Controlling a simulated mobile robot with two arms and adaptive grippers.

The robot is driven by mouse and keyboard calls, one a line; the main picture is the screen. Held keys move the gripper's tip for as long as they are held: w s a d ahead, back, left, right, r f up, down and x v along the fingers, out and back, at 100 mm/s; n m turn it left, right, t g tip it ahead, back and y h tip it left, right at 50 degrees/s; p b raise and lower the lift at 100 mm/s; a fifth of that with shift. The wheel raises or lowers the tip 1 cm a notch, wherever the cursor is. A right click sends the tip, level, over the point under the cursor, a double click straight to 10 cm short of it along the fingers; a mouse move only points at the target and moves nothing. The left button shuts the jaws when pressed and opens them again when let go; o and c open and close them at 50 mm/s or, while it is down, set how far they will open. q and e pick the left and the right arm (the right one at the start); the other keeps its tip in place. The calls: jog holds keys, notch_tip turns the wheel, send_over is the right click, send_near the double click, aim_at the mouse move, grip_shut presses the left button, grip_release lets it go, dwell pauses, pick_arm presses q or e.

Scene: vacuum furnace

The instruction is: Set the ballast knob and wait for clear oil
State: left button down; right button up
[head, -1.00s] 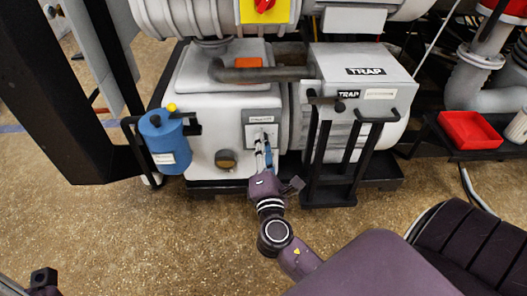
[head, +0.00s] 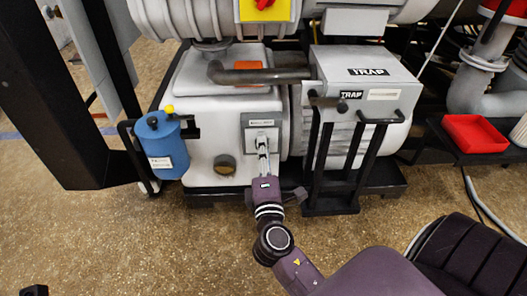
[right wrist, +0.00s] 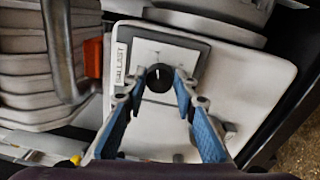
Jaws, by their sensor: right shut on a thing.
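The ballast knob (right wrist: 159,78) is small, round and black with a light pointer mark. It sits on a pale plate lettered BALLAST (right wrist: 150,52) on the grey pump's front. My right gripper (right wrist: 159,84) is shut on the knob, one blue-padded finger on each side. In the head view the right gripper (head: 263,150) reaches the plate (head: 262,128) from below and hides the knob. The oil sight glass (head: 224,164), a round amber-brown window, is low on the pump's front; whether its oil is clear cannot be told.
A blue canister (head: 163,148) with a yellow cap hangs left of the pump. The grey TRAP box (head: 365,75) and a black frame (head: 333,165) stand close right of my gripper. A red tray (head: 474,134) is farther right. The floor in front is open.

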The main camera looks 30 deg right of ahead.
jog(key=o, duration=1.2)
jog(key=shift+c, duration=0.2)
jog(key=v, duration=1.2)
